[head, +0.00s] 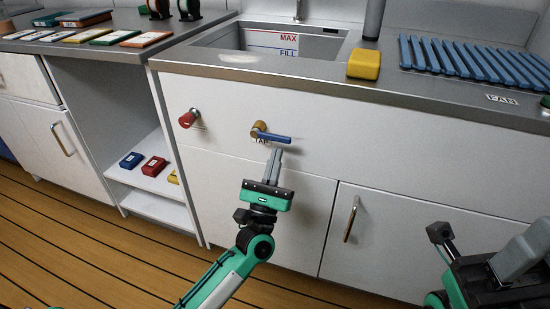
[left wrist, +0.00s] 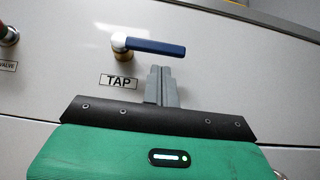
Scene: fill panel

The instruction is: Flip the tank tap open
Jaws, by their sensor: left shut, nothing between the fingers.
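The tank tap (head: 271,134) is on the white cabinet front below the sink. It has a brass body and a blue lever that points right, roughly level. In the left wrist view the blue lever (left wrist: 157,47) runs right from the brass body, above a label reading TAP (left wrist: 119,81). My left gripper (head: 275,153) is shut and empty, with its fingertips just below the lever. In the left wrist view its fingertips (left wrist: 160,70) show under the right half of the lever; I cannot tell whether they touch it. My right gripper (head: 440,232) is at the lower right, its fingers unclear.
A red valve knob (head: 188,118) sits left of the tap. The sink (head: 225,40) above holds a panel marked MAX and FILL. A yellow block (head: 364,64) and a blue slatted rack (head: 470,62) are on the counter. A door handle (head: 351,219) sticks out lower right.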

